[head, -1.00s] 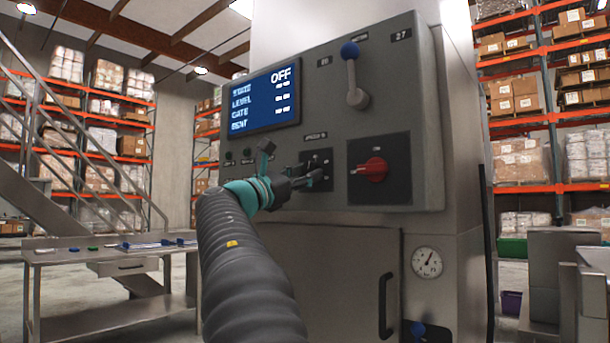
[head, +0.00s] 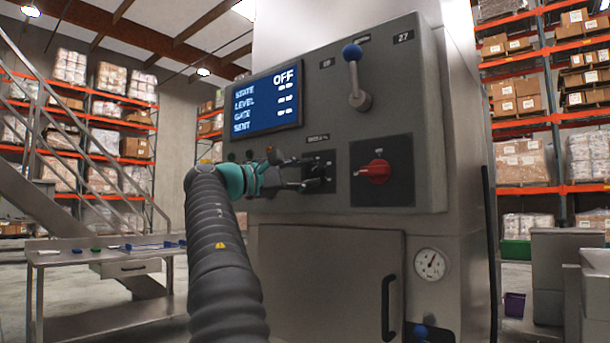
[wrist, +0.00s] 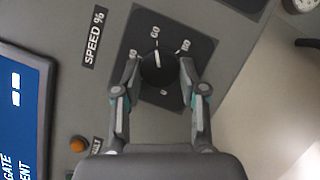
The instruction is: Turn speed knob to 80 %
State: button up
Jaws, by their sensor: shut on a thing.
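The speed knob (wrist: 158,72) is a round black knob on a black dial plate (wrist: 183,45), beside a "SPEED %" label (wrist: 94,38). In the head view my gripper (head: 316,172) reaches the dial plate from the left and mostly hides the knob.
The display (head: 273,101) reads OFF. A red rotary switch (head: 376,172) sits right of the dial, and a blue-tipped lever (head: 354,78) is above. An orange lamp (wrist: 78,144) is near the knob. A steel bench (head: 100,256) stands at left.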

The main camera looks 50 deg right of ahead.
jog(key=shift+m, duration=0.4)
jog(key=o, duration=1.1)
jog(key=shift+o, duration=0.2)
jog(key=shift+a, duration=0.1)
jog(key=v, duration=1.2)
